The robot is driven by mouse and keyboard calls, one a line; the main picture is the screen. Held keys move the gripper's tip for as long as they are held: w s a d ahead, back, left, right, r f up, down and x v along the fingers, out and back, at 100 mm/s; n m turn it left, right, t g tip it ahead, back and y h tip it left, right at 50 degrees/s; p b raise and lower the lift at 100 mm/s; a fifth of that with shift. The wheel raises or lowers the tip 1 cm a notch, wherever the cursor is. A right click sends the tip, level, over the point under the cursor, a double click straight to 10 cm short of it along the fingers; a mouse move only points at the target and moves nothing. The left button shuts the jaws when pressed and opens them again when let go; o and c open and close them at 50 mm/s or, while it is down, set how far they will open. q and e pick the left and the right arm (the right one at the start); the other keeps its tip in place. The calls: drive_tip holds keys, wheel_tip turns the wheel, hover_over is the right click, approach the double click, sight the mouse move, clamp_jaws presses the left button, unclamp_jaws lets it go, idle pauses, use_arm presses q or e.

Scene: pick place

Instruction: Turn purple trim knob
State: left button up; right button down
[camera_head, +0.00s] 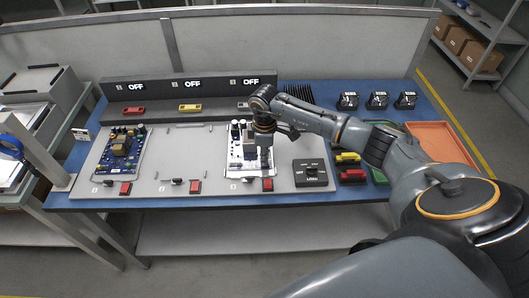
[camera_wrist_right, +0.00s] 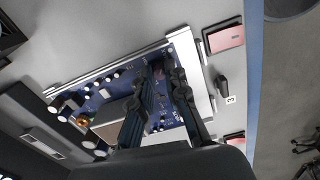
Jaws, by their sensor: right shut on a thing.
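The circuit board (camera_head: 239,152) in the third bay lies on the grey panel, with white and dark parts on it. In the right wrist view the board (camera_wrist_right: 105,85) is blue with several capacitors. My right gripper (camera_head: 264,163) points down at this board. In the wrist view its fingers (camera_wrist_right: 166,74) are close together over the board, shut on a small part there, which I take to be the purple trim knob. The fingertips hide most of it, and its colour and angle cannot be made out. My left gripper is not in view.
Another board (camera_head: 121,148) lies in the left bay; the middle bay is empty. Red buttons (camera_head: 195,187) line the panel front. A dark switch box (camera_head: 313,174) stands right of the board. Black gauges (camera_head: 377,100) and an orange tray (camera_head: 440,143) are at right.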

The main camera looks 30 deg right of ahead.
drive_tip(key=shift+r+m+p, duration=0.1)
drive_tip(key=shift+m+p, duration=0.25)
drive_tip(key=shift+m, duration=0.55)
drive_tip(key=c, duration=1.3)
unclamp_jaws()
drive_tip(key=shift+c, duration=0.2)
wheel_tip(320, 180, up, 12)
